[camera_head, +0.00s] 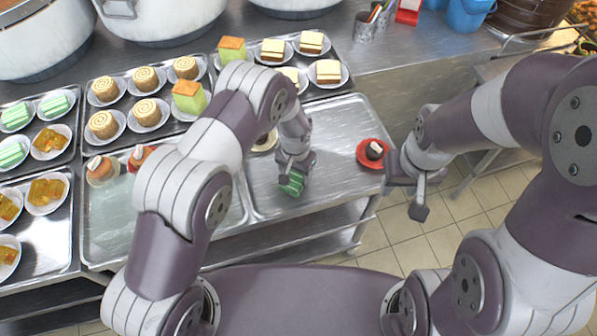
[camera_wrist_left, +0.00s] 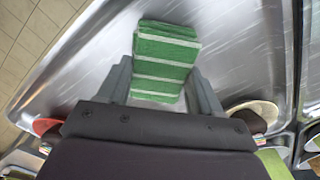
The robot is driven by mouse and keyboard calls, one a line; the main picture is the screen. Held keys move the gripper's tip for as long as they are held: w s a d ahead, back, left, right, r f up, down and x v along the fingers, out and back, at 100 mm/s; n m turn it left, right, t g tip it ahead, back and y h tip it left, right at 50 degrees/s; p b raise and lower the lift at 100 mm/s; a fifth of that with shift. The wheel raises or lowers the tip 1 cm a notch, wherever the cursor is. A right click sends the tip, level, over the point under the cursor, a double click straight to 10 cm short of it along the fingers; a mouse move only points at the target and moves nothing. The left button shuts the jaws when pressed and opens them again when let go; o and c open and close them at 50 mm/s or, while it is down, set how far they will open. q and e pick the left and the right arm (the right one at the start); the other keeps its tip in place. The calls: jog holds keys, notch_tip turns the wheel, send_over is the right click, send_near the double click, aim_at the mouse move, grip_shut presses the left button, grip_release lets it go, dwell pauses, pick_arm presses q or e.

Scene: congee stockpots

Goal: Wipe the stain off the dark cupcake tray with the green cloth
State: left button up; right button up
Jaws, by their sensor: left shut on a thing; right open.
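The dark cupcake (camera_head: 375,149) sits on a red plate at the right edge of a metal tray (camera_head: 338,119). My left gripper (camera_head: 291,177) is over the front part of this tray, shut on the green cloth (camera_head: 293,187). In the left wrist view the cloth (camera_wrist_left: 165,60) is a folded green block with pale stripes between the two fingers, over the bare tray (camera_wrist_left: 240,50). I cannot tell if it touches the tray. I make out no stain; it may be hidden. My right gripper (camera_head: 404,197) is open and empty, right of the tray, past the table edge.
Another small plate (camera_head: 266,141) stands at the tray's left, partly behind my left arm. Trays of rolls (camera_head: 146,78) and layered cakes (camera_head: 272,50) lie behind. Large pots (camera_head: 162,20) stand at the back. Tiled floor (camera_head: 440,240) is open at the right.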

pick_arm(q)
jog(key=shift+w+d+r, duration=0.1)
jog(key=shift+r, duration=0.5)
jog(key=shift+w+d+r, duration=0.1)
jog(key=shift+r, duration=0.45)
jog(key=shift+d+r+p, duration=0.2)
jog(key=shift+r+p, duration=0.55)
jog(key=shift+a+r+p, duration=0.2)
jog(key=shift+r+p, duration=0.55)
jog(key=shift+r, duration=0.45)
jog(key=shift+d+r+p, duration=0.15)
jog(key=shift+r+p, duration=0.3)
jog(key=shift+r, duration=0.35)
jog(key=shift+s, duration=0.1)
pick_arm(e)
jog(key=r, duration=0.3)
jog(key=d+r, duration=0.1)
jog(key=shift+s+d+r, duration=0.1)
jog(key=shift+s+r, duration=0.05)
jog(key=shift+s, duration=0.2)
